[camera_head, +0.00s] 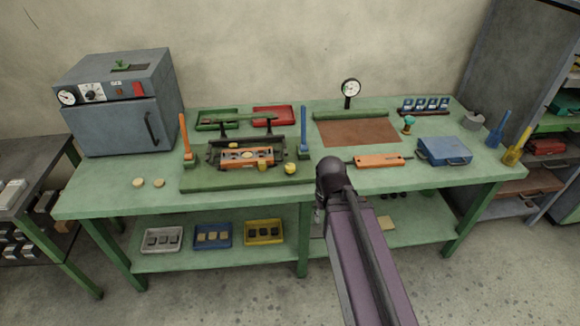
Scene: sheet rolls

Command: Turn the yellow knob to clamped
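A fixture stands on a dark green base plate (205,182) at the front of the green workbench. A small round yellow knob (290,168) shows at the plate's right front. Another small yellow part (262,166) is at the front of the orange piece (235,164) in the fixture. The knob's exact setting is too small to read. My arm rises from the bottom right, and its dark rounded joint is in front of the bench edge, right of the knob and apart from it. I cannot make out my gripper's fingers.
A blue upright lever (304,135) and an orange one (185,142) flank the fixture. An orange tool (380,160), a blue case (444,151) and a dial gauge (350,89) are to the right. A grey oven (118,105) stands at left. The bench's left front is mostly clear.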

